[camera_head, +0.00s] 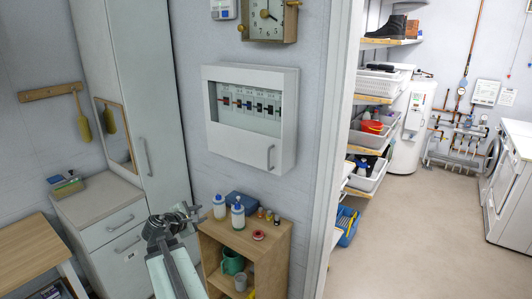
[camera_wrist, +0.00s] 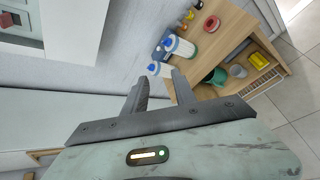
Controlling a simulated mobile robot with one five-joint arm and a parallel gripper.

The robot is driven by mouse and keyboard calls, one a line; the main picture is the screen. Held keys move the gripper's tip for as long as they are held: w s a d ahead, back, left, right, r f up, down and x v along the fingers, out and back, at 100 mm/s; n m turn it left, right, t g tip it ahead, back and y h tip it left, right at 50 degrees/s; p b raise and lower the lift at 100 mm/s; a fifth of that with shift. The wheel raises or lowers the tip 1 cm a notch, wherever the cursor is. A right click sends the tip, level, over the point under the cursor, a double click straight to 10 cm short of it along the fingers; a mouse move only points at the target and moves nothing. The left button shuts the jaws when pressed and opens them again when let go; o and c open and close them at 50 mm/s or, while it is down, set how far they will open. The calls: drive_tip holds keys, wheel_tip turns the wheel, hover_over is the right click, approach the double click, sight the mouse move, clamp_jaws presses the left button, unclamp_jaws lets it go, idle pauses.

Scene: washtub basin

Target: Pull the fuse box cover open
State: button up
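The fuse box (camera_head: 291,115) is a white box on the grey wall. Its cover (camera_head: 235,142) looks shut, with a window showing a row of switches and a small upright handle (camera_head: 270,157) at its lower right. Part of the fuse box also shows at the upper left in the wrist view (camera_wrist: 75,28); the handle is not clearly seen there. My gripper (camera_head: 186,213) is below and left of the fuse box, apart from it. In the wrist view my gripper (camera_wrist: 163,86) has its two fingers spread with nothing between them.
A wooden shelf unit (camera_head: 268,245) with white bottles (camera_head: 238,217) on top stands below the fuse box, close to my gripper. A tall white cabinet (camera_head: 150,100) is at left. A clock (camera_head: 268,18) hangs above. A doorway with free floor (camera_head: 410,230) lies right.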

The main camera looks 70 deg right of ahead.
drive_tip(key=s+d+r+n+g+h+p, duration=0.1)
drive_tip(key=s+d+r+n+h, duration=0.15)
drive_tip(key=s+d+r, duration=0.5)
drive_tip(key=n+h+p, duration=0.1)
drive_tip(key=n+h, duration=0.2)
drive_tip(key=n, duration=0.4)
approach(269, 159)
drive_tip(key=d, duration=0.9)
drive_tip(key=shift+r+g, duration=0.2)
drive_tip(key=shift+g, duration=0.1)
drive_tip(key=shift+c, duration=0.3)
clamp_jaws()
